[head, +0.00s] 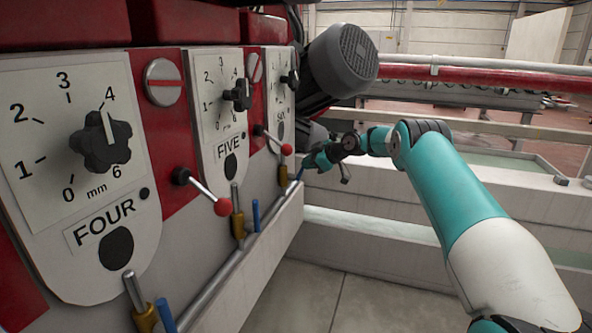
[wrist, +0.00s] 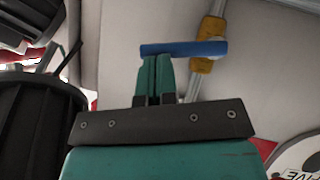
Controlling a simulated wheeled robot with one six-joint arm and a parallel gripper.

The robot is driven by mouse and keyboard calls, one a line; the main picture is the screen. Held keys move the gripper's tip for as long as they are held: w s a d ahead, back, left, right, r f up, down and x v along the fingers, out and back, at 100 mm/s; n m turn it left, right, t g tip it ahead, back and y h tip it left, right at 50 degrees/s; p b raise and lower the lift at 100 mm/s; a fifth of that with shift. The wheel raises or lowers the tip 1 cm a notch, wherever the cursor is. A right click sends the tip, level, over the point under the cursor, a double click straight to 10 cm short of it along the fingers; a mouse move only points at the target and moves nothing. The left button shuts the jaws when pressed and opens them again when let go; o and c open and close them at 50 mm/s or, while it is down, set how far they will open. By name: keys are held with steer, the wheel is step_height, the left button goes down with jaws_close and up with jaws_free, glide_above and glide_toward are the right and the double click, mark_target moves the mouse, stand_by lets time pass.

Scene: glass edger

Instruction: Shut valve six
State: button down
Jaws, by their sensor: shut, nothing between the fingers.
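Panel six (head: 280,100) is the farthest of the three dial panels in the head view. Below it is a brass valve body (head: 283,177), with its blue handle mostly hidden by distance and my gripper (head: 312,160). In the wrist view the blue handle (wrist: 190,48) lies crosswise to the pipe, and the brass body (wrist: 206,64) sits under its right part. My gripper also shows there (wrist: 156,58), its green fingers closed together with nothing between them. The fingertips are at the handle's left part; I cannot tell whether they touch it.
Panel five (head: 215,110) and panel four (head: 75,160) stand nearer, with their own blue handles (head: 256,215) (head: 165,315). Red-knobbed levers (head: 222,206) (head: 286,149) stick out from the machine. A dark motor (head: 343,60) overhangs beyond. The floor (head: 320,295) in front is clear.

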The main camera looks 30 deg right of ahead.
steer(key=shift+w+d+f+b, duration=0.15)
steer(key=shift+d+f+b, duration=0.1)
steer(key=shift+f+b, duration=0.2)
steer(key=shift+w+a, duration=0.15)
steer(key=shift+a, duration=0.15)
steer(key=shift+r, duration=0.15)
steer(key=s+d+r+p, duration=0.1)
steer(key=s+d+r, duration=0.5)
steer(key=r, duration=0.3)
steer(key=shift+s+d, duration=0.2)
steer(key=shift+s, duration=0.5)
